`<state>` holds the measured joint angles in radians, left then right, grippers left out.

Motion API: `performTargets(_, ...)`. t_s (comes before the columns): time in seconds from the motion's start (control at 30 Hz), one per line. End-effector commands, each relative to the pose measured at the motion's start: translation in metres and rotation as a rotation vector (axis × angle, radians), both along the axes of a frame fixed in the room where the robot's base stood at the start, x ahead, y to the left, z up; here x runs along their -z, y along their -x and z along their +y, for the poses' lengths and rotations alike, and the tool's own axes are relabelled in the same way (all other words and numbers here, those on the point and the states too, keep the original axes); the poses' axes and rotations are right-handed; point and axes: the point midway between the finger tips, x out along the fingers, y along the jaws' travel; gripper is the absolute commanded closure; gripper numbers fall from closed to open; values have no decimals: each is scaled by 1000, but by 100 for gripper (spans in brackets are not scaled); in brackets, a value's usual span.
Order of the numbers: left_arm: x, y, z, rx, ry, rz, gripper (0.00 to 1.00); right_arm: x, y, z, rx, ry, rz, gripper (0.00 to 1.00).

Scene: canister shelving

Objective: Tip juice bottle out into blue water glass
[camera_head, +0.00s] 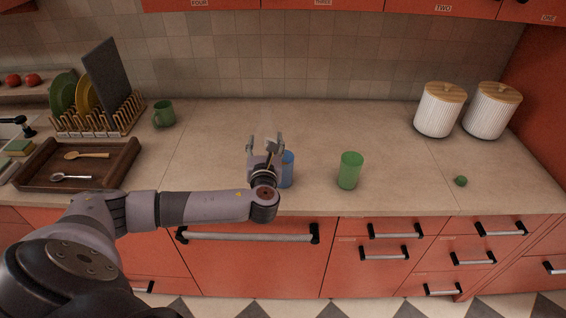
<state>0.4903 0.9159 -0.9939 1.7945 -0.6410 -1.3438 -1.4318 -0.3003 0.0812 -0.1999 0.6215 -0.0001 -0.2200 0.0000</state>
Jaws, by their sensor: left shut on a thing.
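The blue water glass (288,170) stands on the counter near its front edge, partly hidden by my left gripper. My left gripper (265,147) is just left of the glass, over the counter, with its fingers pointing away from me. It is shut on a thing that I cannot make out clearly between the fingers. I see no juice bottle that I can tell for sure. My right gripper is not in view.
A green glass (350,170) stands to the right of the blue one. A green mug (163,114), dish rack (98,119) and wooden tray (122,168) are left. The back middle counter is clear.

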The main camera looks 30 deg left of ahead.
Motion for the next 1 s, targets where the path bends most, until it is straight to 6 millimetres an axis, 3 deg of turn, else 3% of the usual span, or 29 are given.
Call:
performTargets(0.1, 7, -5, -1, 0, 10, -48, 80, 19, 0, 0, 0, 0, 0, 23)
performTargets(0.37, 1, -6, -1, 0, 12, -60, 80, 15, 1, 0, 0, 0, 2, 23)
performTargets(1.0, -37, 38, 8, 0, 11, -58, 80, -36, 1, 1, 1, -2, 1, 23)
